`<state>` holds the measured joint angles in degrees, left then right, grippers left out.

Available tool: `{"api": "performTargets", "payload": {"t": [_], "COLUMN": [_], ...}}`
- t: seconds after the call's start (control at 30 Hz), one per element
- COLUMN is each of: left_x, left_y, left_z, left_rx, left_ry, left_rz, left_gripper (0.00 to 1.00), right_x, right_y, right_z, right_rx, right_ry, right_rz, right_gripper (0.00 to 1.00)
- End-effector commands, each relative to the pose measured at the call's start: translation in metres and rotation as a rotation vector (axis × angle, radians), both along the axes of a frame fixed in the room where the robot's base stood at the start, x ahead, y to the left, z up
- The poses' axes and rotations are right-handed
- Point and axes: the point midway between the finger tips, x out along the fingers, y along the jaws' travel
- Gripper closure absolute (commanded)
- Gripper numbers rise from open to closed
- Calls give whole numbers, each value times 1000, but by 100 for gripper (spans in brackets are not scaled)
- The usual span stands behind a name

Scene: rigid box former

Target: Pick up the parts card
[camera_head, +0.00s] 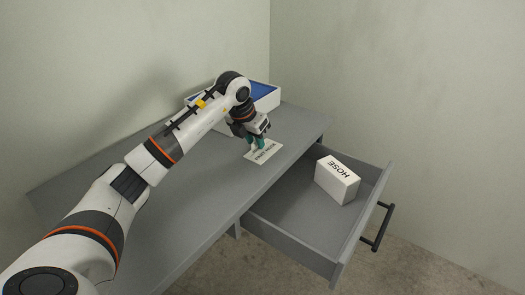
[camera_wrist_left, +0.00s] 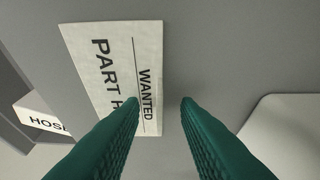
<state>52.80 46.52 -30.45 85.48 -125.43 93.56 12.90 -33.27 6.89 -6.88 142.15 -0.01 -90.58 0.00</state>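The parts card (camera_head: 267,152), a pale card with dark print, lies flat on the grey desk near its front edge. In the left wrist view the card (camera_wrist_left: 88,55) reads "WANTED" and "PART H…", the rest hidden behind a finger. My left gripper (camera_head: 255,147) points down at the card's left side. Its green fingers are apart in the left wrist view (camera_wrist_left: 160,101), with nothing held between them. One finger overlaps the card in that view and the other is beyond its edge. I cannot tell whether the fingertips touch the desk. My right gripper is not in view.
A grey drawer (camera_head: 290,242) with a dark handle (camera_head: 377,227) stands open below the desk (camera_head: 188,205). A white box marked "HOSE" (camera_head: 337,181) is inside it. A white bin with blue inside (camera_head: 266,98) stands at the back, partly behind my arm.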

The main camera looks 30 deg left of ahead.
Motion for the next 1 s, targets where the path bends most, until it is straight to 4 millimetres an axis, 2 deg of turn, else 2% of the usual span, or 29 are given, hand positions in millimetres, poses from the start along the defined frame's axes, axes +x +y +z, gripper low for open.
{"api": "performTargets", "payload": {"t": [0.07,0.27,0.73,0.93,1.0], "left_x": [0,0,0,0,0], "left_y": [0,0,0,0,0], "left_z": [0,0,5,39,54], "left_rx": [0,0,0,2,1], "left_ry": [0,0,-1,-4,-4], "left_rz": [0,0,0,1,0], "left_gripper": [71,100,100,100,100], "right_x": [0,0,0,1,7], "right_y": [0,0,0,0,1], "right_z": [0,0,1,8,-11], "right_rx": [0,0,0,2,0], "right_ry": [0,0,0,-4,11], "right_rz": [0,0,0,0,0], "right_gripper": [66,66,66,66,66]}}
